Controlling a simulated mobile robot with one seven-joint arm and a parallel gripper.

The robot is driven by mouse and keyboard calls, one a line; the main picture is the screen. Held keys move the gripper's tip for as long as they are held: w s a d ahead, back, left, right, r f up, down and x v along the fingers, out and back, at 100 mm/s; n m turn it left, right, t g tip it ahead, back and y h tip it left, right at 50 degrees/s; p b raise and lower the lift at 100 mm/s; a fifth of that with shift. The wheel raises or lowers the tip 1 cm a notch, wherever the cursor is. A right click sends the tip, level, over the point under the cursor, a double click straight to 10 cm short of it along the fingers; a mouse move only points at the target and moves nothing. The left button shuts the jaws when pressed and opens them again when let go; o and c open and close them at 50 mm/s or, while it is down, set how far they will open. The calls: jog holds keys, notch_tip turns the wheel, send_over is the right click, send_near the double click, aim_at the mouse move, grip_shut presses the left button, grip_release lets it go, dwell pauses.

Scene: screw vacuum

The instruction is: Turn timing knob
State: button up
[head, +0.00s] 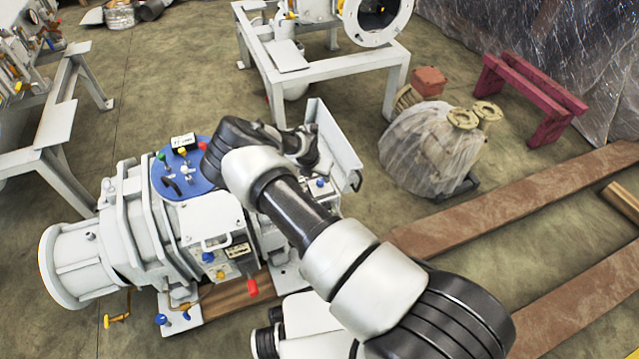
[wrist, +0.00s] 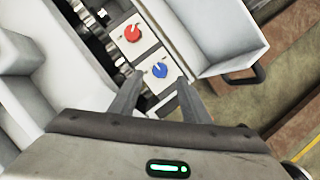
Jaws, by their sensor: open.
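Two small knobs sit in a row on the white machine, and I cannot read which is the timing knob. The blue knob (wrist: 159,70) has a white pointer and sits on a light square plate. The red knob (wrist: 132,33) sits on a similar plate just beyond it. My gripper (wrist: 160,79) is open, its fingers to the left and right of the blue knob in the picture; whether they touch it I cannot tell. In the head view a blue knob (head: 320,183) shows beside my wrist, and my fingers are mostly hidden by my arm.
A white open-topped box (wrist: 222,35) with a dark handle stands close right of the knobs. The machine (head: 130,215) also carries a blue disc (head: 188,178) with coloured knobs. A plastic-wrapped load (head: 432,150) and wooden beams (head: 510,215) lie to the right.

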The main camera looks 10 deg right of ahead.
aim_at(320, 181)
jog(key=b+x, duration=0.1)
jog(key=x, duration=0.4)
jog(key=shift+w+d+f, duration=0.1)
jog(key=shift+f, duration=0.05)
jog(key=c, duration=1)
jog(key=shift+c, duration=0.2)
jog(key=shift+n, duration=0.3)
jog(key=shift+d+r+n+y+p, duration=0.1)
jog(key=shift+r+n+y+p, duration=0.25)
jog(key=shift+n+p, duration=0.7)
jog(key=shift+f+n+t+y+p, duration=0.15)
jog(key=shift+n+t+y+p, duration=0.15)
jog(key=shift+n+p, duration=0.5)
jog(key=shift+f+n+t+y+p, duration=0.2)
jog(key=shift+n+y+p, duration=0.15)
jog(key=shift+n+p, duration=0.4)
